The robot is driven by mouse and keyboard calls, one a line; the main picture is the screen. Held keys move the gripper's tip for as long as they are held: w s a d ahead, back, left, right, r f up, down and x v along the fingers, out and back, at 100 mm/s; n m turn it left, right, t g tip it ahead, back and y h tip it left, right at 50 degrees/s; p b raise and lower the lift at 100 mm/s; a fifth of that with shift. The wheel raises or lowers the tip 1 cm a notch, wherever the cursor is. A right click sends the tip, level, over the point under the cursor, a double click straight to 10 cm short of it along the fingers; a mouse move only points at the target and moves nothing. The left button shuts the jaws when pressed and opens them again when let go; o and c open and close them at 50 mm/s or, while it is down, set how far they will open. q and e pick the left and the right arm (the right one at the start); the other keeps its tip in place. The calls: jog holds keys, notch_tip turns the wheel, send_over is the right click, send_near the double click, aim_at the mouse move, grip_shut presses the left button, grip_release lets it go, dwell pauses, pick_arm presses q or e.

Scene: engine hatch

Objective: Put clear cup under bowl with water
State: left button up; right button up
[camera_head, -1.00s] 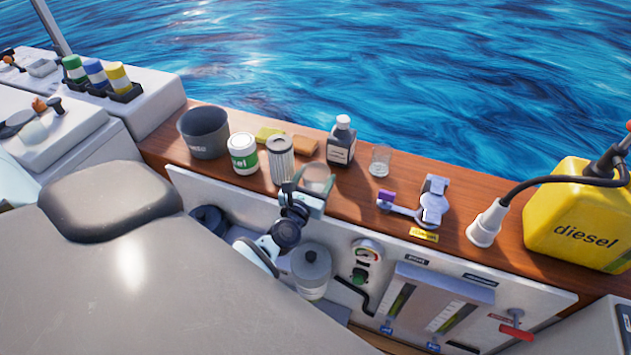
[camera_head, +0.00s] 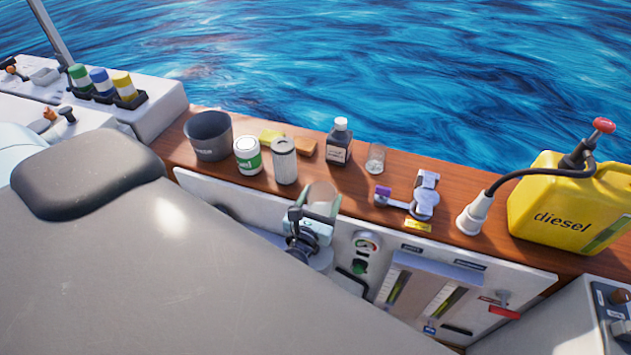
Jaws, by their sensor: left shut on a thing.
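My left gripper (camera_head: 321,204) is shut on a clear cup (camera_head: 321,193) near the front edge of the wooden ledge, below the metal filter can. The cup is see-through and partly covered by the fingers. My left wrist and arm largely cover the grey canister (camera_head: 321,262) in the engine recess, and only part of its side shows. I cannot make out a bowl with water for certain; it may be at this canister. My right gripper is not in view.
On the wooden ledge (camera_head: 465,180) stand a grey pot (camera_head: 208,136), a green-white can (camera_head: 248,158), a metal filter (camera_head: 285,163), a dark bottle (camera_head: 339,147) and a small glass (camera_head: 375,160). A gauge panel (camera_head: 425,285) and yellow diesel can (camera_head: 560,210) are at right.

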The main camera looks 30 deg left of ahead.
aim_at(323, 210)
pick_arm(q)
jog(key=s+d, duration=0.2)
jog(key=s, duration=0.1)
jog(key=shift+s+d+r, duration=0.1)
jog(key=shift+d+r, duration=0.05)
jog(key=shift+d, duration=0.05)
jog(key=shift+s+d, duration=0.1)
